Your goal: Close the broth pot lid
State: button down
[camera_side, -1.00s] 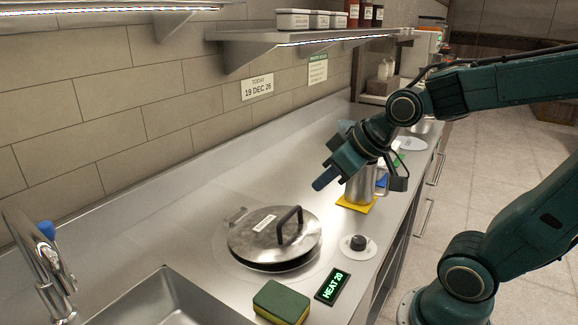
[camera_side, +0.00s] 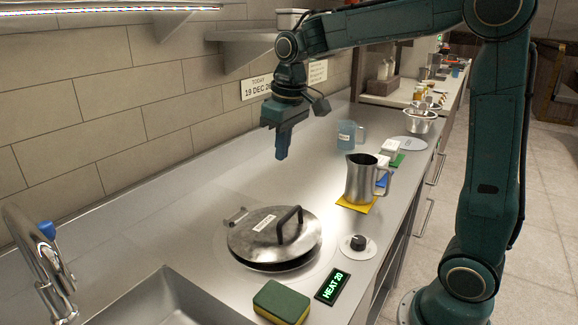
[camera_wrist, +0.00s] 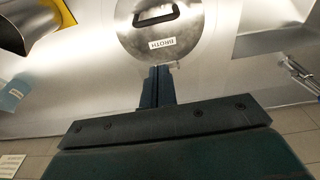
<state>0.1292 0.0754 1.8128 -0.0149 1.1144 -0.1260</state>
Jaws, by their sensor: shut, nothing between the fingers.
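The broth pot lid (camera_side: 262,226) is a round metal disc with a dark bar handle (camera_side: 290,224) and a white label. It lies over the pot sunk in the counter, with a dark gap visible under its near edge, and a hinge at its back left. In the wrist view the lid (camera_wrist: 185,30) shows at the top, its label reading BROTH. My gripper (camera_side: 281,156) is shut and empty, pointing down above the counter behind the lid, apart from it. In the wrist view its fingers (camera_wrist: 157,72) point toward the lid's hinge edge.
A steel jug (camera_side: 362,178) stands on a yellow mat right of the lid. A knob (camera_side: 358,243), a HEAT 20 display (camera_side: 333,287) and a green-yellow sponge (camera_side: 281,302) lie near the front. A sink (camera_side: 165,300) and faucet (camera_side: 42,262) are at left. A shelf (camera_side: 240,38) hangs on the wall.

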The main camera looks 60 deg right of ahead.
jog(key=shift+w+g, duration=0.3)
jog(key=shift+w, duration=0.2)
jog(key=shift+f, duration=0.2)
send_near(291, 214)
jog(key=w+f, duration=0.3)
jog(key=f, duration=0.2)
jog(key=shift+s+d+f, duration=0.15)
jog(key=shift+s+f, duration=0.25)
jog(key=shift+f, duration=0.35)
jog(key=shift+s+f, duration=0.35)
jog(key=shift+f, duration=0.2)
jog(key=shift+s+f, duration=0.35)
jog(key=shift+f, duration=0.25)
